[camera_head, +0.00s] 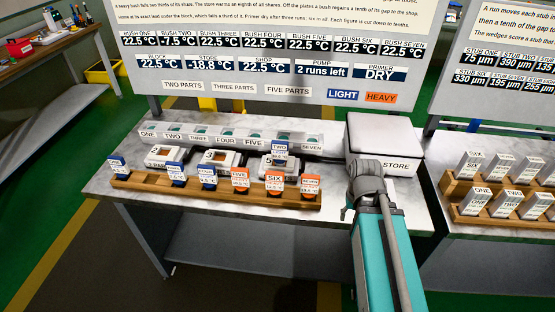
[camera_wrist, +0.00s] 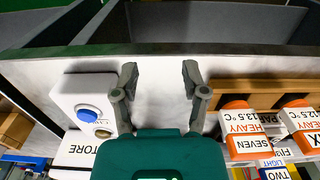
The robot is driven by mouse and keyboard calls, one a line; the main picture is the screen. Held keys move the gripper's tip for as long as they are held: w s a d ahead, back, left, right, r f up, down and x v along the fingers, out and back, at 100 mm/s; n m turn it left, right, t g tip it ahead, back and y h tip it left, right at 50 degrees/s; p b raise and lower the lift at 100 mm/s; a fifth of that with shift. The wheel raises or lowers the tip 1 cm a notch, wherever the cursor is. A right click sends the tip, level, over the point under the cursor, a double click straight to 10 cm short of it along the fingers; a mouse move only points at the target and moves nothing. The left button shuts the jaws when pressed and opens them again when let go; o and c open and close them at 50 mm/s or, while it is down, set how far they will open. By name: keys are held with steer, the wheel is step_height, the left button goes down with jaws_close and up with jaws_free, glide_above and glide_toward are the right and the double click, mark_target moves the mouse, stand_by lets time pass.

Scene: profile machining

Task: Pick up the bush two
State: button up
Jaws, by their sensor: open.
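Bush two, marked by a blue TWO tag (camera_head: 279,148), stands at the right-hand plate block (camera_head: 290,163), behind the wooden rack; the bush body is mostly hidden behind its tag. In the wrist view its blue tag (camera_wrist: 275,173) shows partly at the lower right edge. My gripper (camera_wrist: 158,75) is open and empty, with bare bench top between its fingers. In the head view my gripper (camera_head: 348,208) is over the bench's right front part, right of the rack and apart from bush two.
The wooden rack (camera_head: 150,179) holds several blue- and orange-tagged bushes, SEVEN nearest my gripper. The grey numbered block (camera_head: 300,137) lies behind the plates. The white STORE box (camera_head: 385,140) stands right. A white box with a blue button (camera_wrist: 87,100) is beside my gripper.

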steer(key=shift+o, duration=0.6)
steer(key=shift+w+a+r, duration=0.1)
steer(key=shift+w+r, duration=0.1)
steer(key=shift+w, duration=0.1)
step_height(320, 180, up, 15)
steer(key=n+p, duration=1.5)
steer(key=n, duration=0.2)
glide_above(281, 142)
steer(key=shift+s+f, duration=0.1)
steer(key=shift+f, duration=0.05)
steer(key=shift+n, duration=0.3)
steer(key=shift+f, duration=0.15)
step_height(281, 142, down, 8)
steer(key=b, duration=0.8)
steer(key=shift+f, duration=0.2)
steer(key=shift+f+b, duration=0.15)
steer(key=shift+b, duration=0.25)
